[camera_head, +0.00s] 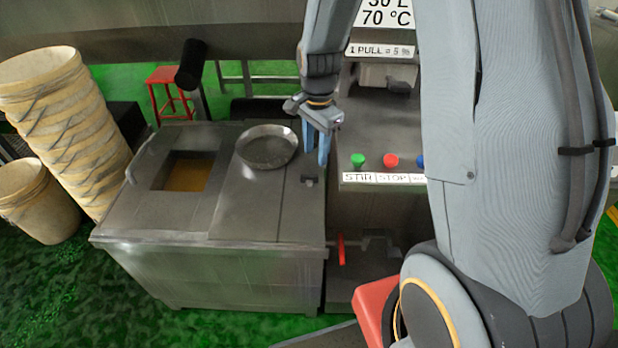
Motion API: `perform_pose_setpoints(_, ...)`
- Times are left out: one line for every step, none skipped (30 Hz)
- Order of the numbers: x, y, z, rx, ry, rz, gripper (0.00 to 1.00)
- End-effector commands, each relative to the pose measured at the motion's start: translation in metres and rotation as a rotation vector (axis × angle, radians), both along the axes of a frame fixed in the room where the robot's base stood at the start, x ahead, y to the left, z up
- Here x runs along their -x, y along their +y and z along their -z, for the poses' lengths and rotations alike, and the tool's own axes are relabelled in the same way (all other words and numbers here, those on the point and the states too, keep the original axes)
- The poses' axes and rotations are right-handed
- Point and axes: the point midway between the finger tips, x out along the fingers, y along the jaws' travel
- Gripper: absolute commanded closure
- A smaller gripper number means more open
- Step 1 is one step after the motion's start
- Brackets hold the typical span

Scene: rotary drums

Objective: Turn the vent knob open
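My gripper (317,157) points down above the right edge of the steel tank top. Its two blue fingers show a narrow gap with nothing visible between them. A small dark fitting (308,181) sits on the tank top just below the fingertips; it may be the vent knob, but it is too small to tell. I cannot tell if the fingers touch it. A red handle (341,250) sticks out low on the front, right of the tank. No part is labelled as a vent.
The steel tank (220,265) has an open hatch (188,174) and a round pan (267,147) on top. Green (358,160), red (391,160) and blue (421,161) buttons sit on the panel at right. Stacked buckets (65,120) stand at left. My arm hides much of the right side.

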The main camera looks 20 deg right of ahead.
Motion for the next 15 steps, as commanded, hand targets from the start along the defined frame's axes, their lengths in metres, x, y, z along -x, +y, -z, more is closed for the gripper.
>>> perform_pose_setpoints(-0.015, -0.001, 0.020, -0.004, 0.012, 0.105, 0.62)
perform_pose_setpoints(-0.023, -0.001, 0.029, -0.007, 0.017, 0.173, 0.62)
perform_pose_setpoints(-0.033, -0.002, 0.040, -0.010, 0.022, 0.261, 0.62)
perform_pose_setpoints(-0.040, -0.002, 0.049, -0.011, 0.026, 0.322, 0.62)
perform_pose_setpoints(-0.046, -0.003, 0.057, -0.012, 0.029, 0.379, 0.62)
perform_pose_setpoints(-0.053, -0.003, 0.066, -0.014, 0.034, 0.448, 0.62)
perform_pose_setpoints(-0.057, -0.003, 0.072, -0.014, 0.036, 0.494, 0.62)
perform_pose_setpoints(-0.061, -0.003, 0.078, -0.015, 0.038, 0.535, 0.62)
perform_pose_setpoints(-0.066, -0.004, 0.085, -0.015, 0.040, 0.583, 0.62)
perform_pose_setpoints(-0.068, -0.004, 0.088, -0.016, 0.041, 0.613, 0.62)
perform_pose_setpoints(-0.071, -0.004, 0.092, -0.016, 0.043, 0.638, 0.62)
perform_pose_setpoints(-0.073, -0.004, 0.095, -0.016, 0.044, 0.664, 0.62)
perform_pose_setpoints(-0.074, -0.004, 0.097, -0.016, 0.044, 0.679, 0.62)
perform_pose_setpoints(-0.075, -0.004, 0.099, -0.016, 0.045, 0.689, 0.62)
perform_pose_setpoints(-0.075, -0.004, 0.102, -0.016, 0.046, 0.699, 0.62)
